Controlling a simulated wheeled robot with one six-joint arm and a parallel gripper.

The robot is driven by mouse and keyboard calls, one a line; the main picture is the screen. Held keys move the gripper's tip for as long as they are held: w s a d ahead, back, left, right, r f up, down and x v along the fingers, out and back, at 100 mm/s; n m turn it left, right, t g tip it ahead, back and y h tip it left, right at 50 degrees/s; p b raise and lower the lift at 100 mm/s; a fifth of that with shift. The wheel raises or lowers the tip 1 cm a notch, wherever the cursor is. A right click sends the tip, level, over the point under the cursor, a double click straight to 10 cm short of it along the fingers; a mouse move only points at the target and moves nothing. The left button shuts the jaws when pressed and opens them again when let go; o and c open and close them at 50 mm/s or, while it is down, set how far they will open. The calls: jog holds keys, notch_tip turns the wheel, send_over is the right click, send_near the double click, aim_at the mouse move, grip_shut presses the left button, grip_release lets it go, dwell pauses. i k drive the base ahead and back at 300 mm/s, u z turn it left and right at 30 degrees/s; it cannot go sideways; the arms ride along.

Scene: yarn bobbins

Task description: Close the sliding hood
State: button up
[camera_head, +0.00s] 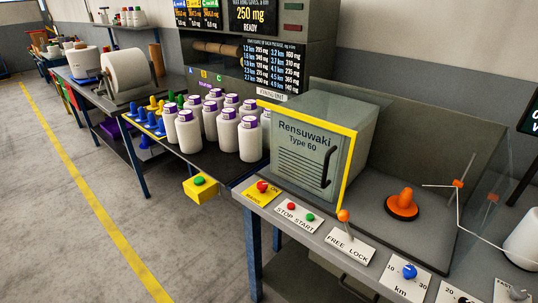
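The spindle carries no bobbin and stands outside the yellow-edged part. My gripper is not in view.
Below the hood are a red knob (262,186), a STOP START plate (299,213) and an orange-topped FREE LOCK lever (344,216). White bobbins (228,130) crowd the bench to the left. A thin wire guide (457,190) stands at right. The floor (70,210) at left is clear.

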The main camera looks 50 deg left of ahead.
aim_at(324, 183)
jog(key=u, duration=2.3)
jog(key=k, duration=0.5)
jog(key=u, duration=0.95)
jog(key=i, duration=0.9)
jog(key=z, duration=1.05)
jog(key=i, duration=0.6)
jog(key=z, duration=0.7)
